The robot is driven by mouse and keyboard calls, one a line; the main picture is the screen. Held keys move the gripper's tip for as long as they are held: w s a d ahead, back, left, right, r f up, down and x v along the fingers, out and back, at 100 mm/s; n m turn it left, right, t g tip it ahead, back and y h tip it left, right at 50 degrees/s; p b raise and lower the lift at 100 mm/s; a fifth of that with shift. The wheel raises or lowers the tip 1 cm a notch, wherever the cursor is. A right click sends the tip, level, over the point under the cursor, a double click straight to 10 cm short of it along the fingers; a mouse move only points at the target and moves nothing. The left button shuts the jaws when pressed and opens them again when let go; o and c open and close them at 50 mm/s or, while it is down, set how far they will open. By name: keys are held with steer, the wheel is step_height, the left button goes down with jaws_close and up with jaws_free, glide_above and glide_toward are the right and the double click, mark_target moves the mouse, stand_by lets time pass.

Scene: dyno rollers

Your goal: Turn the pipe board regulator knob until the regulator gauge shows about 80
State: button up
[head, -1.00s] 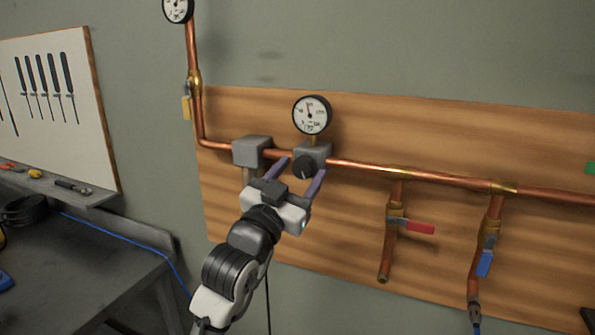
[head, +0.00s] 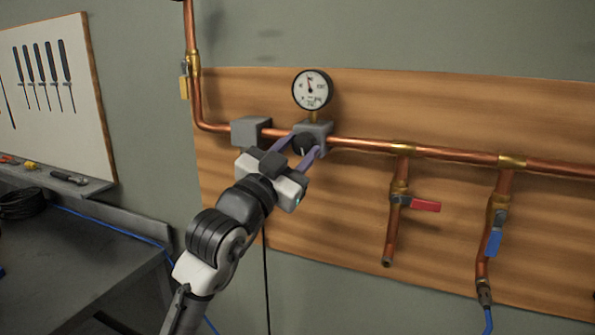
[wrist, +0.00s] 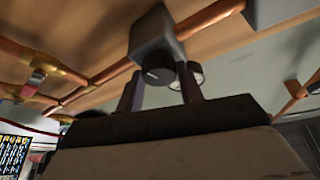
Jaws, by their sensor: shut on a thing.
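The dark round regulator knob (head: 302,144) sits on the front of a grey regulator block (head: 322,134) on the copper pipe. It also shows in the wrist view (wrist: 158,70) with a pale mark on its face. My gripper (head: 305,147) is shut on the knob, one finger on either side. The knob is partly hidden by the fingers in the head view. The round white regulator gauge (head: 312,91) stands above the block. Its needle points nearly straight up, slightly left; its numbers are too small to read.
A second grey block (head: 250,130) sits on the pipe just left of the regulator. A red-handled valve (head: 425,205) and a blue-handled valve (head: 494,242) hang to the right. A workbench (head: 75,260) stands at the lower left. The wooden board (head: 340,235) below the regulator is bare.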

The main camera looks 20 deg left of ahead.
steer(key=m+h+b, duration=0.1)
steer(key=m+b, duration=0.1)
steer(key=b, duration=0.1)
steer(key=shift+f+g, duration=0.2)
steer(key=shift+g, duration=0.1)
steer(key=shift+r+m, duration=0.25)
steer(key=shift+m, duration=0.45)
steer(key=o, duration=1)
